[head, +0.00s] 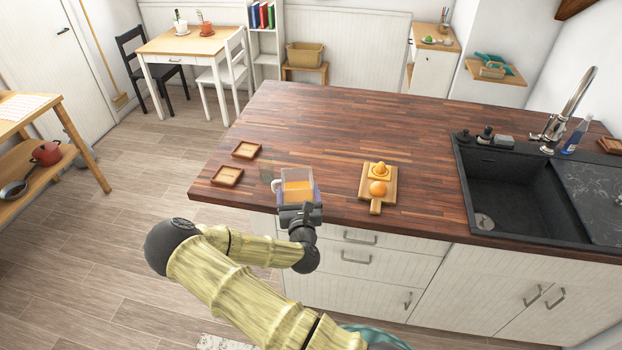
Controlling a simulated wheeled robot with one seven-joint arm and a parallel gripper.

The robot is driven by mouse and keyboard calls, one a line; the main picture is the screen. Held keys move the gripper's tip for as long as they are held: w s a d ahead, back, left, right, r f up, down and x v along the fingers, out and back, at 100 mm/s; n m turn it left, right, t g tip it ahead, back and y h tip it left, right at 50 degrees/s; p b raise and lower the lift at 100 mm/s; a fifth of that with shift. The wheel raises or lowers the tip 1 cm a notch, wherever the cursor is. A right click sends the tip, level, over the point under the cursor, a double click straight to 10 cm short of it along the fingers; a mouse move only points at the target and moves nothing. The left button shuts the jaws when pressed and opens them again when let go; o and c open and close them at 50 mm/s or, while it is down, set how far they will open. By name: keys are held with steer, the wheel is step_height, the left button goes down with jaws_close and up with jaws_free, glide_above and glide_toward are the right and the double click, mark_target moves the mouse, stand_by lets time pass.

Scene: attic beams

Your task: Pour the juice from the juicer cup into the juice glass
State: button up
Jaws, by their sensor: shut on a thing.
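The juicer cup (297,177) is a clear, squarish vessel with orange juice in its lower part. It stands out near the front left edge of the wooden counter. My gripper (300,206) is shut on the juicer cup from its near side. The cup looks roughly upright, and I cannot tell whether it touches the counter. A faint clear shape just left of the cup looks like the juice glass (266,173). It is hard to make out, and I see no orange colour in it.
A cutting board (375,208) with orange pieces (378,188) lies right of the cup. The dark sink (515,185) and tap (570,105) are at the right. The counter's middle and back are clear.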

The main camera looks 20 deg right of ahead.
steer(key=s+a+f+n+y+b, duration=0.1)
steer(key=a+f+b, duration=0.1)
steer(key=f, duration=0.4)
steer(key=s+a+f+n+y+b, duration=0.1)
steer(key=s+a+f+y+b, duration=0.1)
steer(key=f, duration=0.5)
steer(key=s+a+f+n+y+b, duration=0.1)
steer(key=a+f+y+b, duration=0.1)
steer(key=f+b, duration=0.4)
steer(key=shift+s+a+f+t, duration=0.3)
steer(key=shift+s+a, duration=0.1)
steer(key=shift+a, duration=0.3)
steer(key=shift+w, duration=0.1)
